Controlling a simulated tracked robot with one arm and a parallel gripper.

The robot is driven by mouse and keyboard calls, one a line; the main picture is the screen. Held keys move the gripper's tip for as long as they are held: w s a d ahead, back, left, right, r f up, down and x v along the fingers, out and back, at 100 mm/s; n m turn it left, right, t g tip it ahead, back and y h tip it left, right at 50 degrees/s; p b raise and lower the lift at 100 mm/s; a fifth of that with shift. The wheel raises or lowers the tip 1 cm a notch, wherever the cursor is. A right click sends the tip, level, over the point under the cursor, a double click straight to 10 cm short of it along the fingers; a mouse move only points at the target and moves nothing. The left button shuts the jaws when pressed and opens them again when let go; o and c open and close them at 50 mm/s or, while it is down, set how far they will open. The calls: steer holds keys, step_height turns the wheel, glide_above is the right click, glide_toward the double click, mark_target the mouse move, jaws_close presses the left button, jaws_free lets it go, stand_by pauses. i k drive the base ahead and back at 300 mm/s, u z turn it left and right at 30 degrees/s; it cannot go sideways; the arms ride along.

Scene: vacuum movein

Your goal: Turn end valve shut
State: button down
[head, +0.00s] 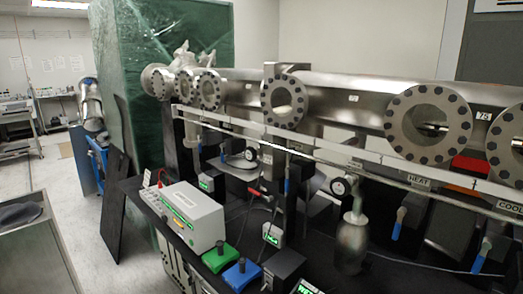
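A long steel vacuum chamber (335,88) with bolted round flanges runs across the view. Several levers with blue handles hang below its rail: one at left (222,154), one near the middle (286,186), one at right (395,230) and one at far right (480,262). All four point roughly downward. I cannot tell which one is the end valve or whether any is shut. At the chamber's left end is a cluster of pale metal fittings (183,58). My gripper does not show in this view.
A white instrument box (188,217) and green (220,257) and blue (242,272) boxes stand on the black bench. A metal flask (352,238) hangs below the rail. A green wrapped block (165,35) stands behind. A grey cart (35,245) is at lower left, with open floor (100,215) beside it.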

mark_target(250, 154)
steer(key=u, duration=0.1)
steer(key=i, duration=1.75)
steer(key=u, duration=0.3)
